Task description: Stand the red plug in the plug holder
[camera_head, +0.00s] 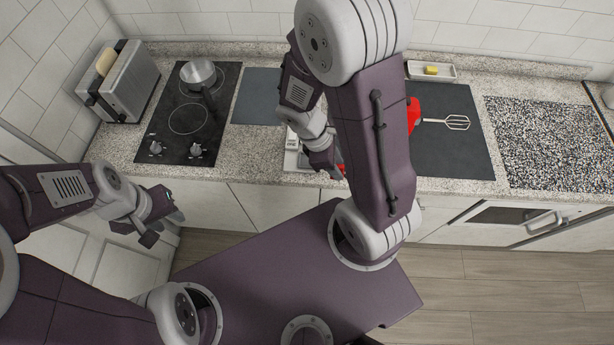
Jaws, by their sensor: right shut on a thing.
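My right gripper (328,168) is over the front edge of the counter and shut on a small red thing (341,168), probably the red plug; the gripper and arm hide most of it. A white, tray-like object (291,160) lies on the counter just left of that gripper, partly covered by it; I cannot tell whether it is the plug holder. I cannot tell whether the red thing touches it. My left gripper (163,228) is empty, its fingers apart, in front of the counter at the left, well below the counter top.
A red mixer with a wire whisk (444,122) lies on a dark mat (460,155), partly behind my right arm. A toaster (122,85) and a hob (187,130) with a pot (198,73) stand left. A white dish (447,77) holds a yellow piece. A speckled board (550,140) lies right.

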